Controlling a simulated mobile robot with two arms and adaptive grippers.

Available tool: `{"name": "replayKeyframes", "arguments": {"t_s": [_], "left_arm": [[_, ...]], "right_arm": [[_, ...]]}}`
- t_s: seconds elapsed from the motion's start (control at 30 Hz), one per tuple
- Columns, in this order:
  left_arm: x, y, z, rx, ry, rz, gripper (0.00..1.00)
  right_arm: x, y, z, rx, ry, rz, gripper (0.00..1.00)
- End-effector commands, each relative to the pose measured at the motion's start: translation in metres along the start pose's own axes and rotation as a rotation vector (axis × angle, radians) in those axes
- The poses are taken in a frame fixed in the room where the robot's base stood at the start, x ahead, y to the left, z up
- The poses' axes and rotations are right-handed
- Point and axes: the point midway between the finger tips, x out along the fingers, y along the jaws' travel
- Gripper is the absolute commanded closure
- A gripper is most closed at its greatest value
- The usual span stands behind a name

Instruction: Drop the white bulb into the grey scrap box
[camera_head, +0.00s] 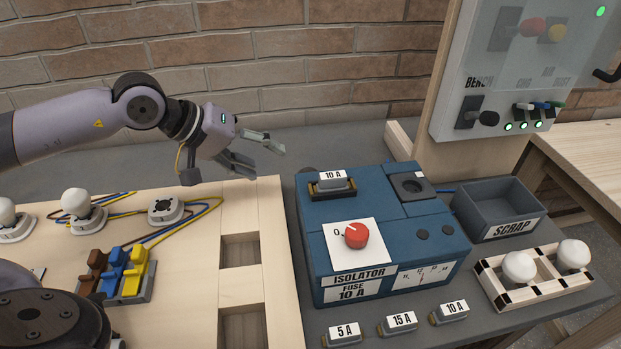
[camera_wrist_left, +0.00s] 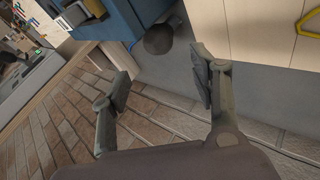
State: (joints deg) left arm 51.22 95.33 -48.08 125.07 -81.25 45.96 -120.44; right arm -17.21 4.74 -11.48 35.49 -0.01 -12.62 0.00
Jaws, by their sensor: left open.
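Several white bulbs show in the head view. One bulb (camera_head: 75,202) stands in a round socket on the wooden board at left, and another bulb (camera_head: 6,212) is at the left edge. Two more, a near bulb (camera_head: 519,267) and a far bulb (camera_head: 573,254), sit in a wooden rack at right. The grey scrap box (camera_head: 513,229), labelled SCRAP, stands behind that rack; its visible inside looks empty. My left gripper (camera_head: 264,155) is open and empty above the back of the bench, apart from all bulbs. Its fingers also show in the wrist view (camera_wrist_left: 161,82). My right gripper is not in view.
An empty round socket (camera_head: 166,209) with wires sits on the board (camera_head: 200,270). The blue isolator box (camera_head: 386,215) with a red knob stands between board and scrap box. Several fuses, including 5 A (camera_head: 342,334), lie in front. A panel (camera_head: 500,75) rises behind the scrap box.

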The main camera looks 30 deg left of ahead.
Motion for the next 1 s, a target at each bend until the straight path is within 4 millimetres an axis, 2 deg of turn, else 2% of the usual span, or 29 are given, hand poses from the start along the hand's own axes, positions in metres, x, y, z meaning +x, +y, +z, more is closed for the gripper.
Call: {"name": "replayKeyframes", "arguments": {"t_s": [0.1,0.3,0.57,0.83,1.0], "left_arm": [[0.026,0.003,0.001,0.0,-0.005,0.004,0.44],[0.062,0.002,0.0,-0.001,-0.002,0.001,0.44],[0.081,0.002,0.0,-0.001,-0.001,0.0,0.44],[0.119,0.004,0.001,-0.002,-0.001,0.0,0.44],[0.127,0.003,0.001,0.0,0.001,-0.001,0.44]], "right_arm": [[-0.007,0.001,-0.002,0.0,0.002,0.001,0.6],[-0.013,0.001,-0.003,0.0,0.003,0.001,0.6],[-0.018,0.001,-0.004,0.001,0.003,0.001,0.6],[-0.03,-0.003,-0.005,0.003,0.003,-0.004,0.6],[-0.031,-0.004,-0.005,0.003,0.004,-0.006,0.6]]}}
